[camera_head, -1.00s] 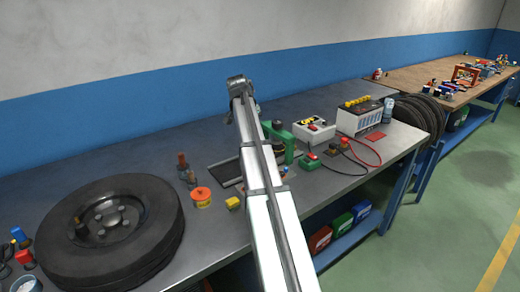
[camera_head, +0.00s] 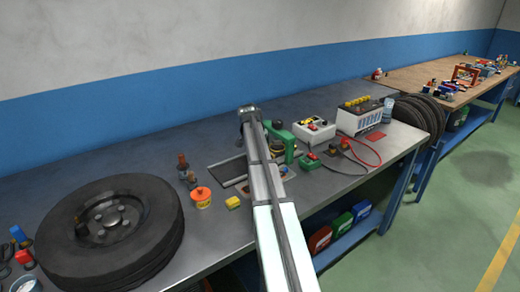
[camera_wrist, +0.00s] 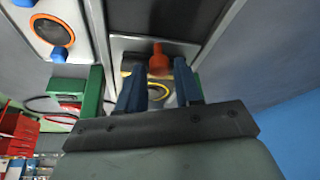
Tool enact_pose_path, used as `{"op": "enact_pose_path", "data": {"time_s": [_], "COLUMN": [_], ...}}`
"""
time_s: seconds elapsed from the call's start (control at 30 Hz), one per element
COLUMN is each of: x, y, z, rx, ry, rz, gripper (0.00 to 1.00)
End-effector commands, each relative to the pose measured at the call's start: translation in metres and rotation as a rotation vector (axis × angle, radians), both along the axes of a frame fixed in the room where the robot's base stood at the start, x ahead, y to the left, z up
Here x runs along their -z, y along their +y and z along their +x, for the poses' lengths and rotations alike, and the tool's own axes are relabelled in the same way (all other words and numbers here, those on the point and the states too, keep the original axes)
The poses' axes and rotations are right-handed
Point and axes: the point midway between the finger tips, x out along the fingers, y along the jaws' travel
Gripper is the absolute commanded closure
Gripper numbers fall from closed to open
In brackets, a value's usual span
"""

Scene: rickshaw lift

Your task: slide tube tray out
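A dark, shallow tray with a pale metal rim (camera_head: 226,168) lies on the bench, left of my arm; I take it for the tube tray. In the wrist view a dark panel between metal rails (camera_wrist: 165,16) runs up from a pale end plate. An orange-red knob-like piece (camera_wrist: 158,62) shows at that end. My gripper (camera_wrist: 158,72) has two blue fingers spread apart, one on each side of the knob in the picture. I cannot tell whether they touch it. In the head view my arm hides the gripper and the tray's right end.
A green frame (camera_head: 287,143) stands close right of my arm; it also shows in the wrist view (camera_wrist: 92,92). A tyre (camera_head: 112,228), an orange-lidded pot (camera_head: 201,196) and a yellow block (camera_head: 233,202) sit left. A battery (camera_head: 357,119) and red cable (camera_head: 370,152) are right.

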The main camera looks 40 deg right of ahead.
Motion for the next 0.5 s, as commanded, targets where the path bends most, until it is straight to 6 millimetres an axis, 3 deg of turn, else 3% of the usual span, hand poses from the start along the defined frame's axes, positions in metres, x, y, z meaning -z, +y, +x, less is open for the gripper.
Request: {"op": "enact_pose_path", "data": {"time_s": [0.43, 0.5], "x": [0.0080, 0.0080], "y": [-0.0031, -0.0031], "z": [0.0013, 0.0013], "rx": [0.000, 0.000], "ry": [-0.001, -0.001], "rz": [-0.001, 0.000], "gripper": [0.65, 0.71]}}
